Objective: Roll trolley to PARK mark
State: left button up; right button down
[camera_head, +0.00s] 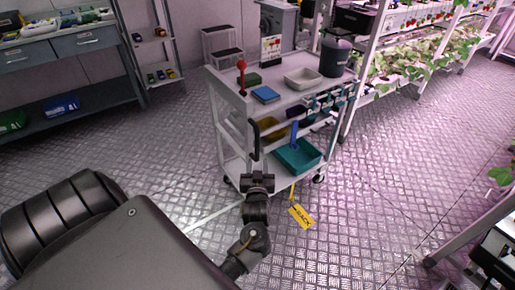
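My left gripper (257,180) is at the trolley's near left side, just below a black curved bar (254,140). I cannot tell whether it touches the trolley or the bar, or whether its fingers are open. My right gripper is out of view. I see no PARK mark that I can read.
The trolley carries a dark bucket (334,57), a white tray (303,79), a blue box (266,94) and a teal bin (298,156). Plant racks (352,100) stand close on the right, a workbench (60,45) at left. Patterned metal floor (170,140) is clear left of the trolley.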

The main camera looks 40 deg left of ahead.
aim_at(257, 144)
pick_arm(q)
jog(key=x, duration=0.7)
jog(key=r+x, duration=0.1)
jog(key=x, duration=0.2)
jog(key=shift+w+a, duration=0.2)
jog(key=shift+a, duration=0.2)
grip_shut()
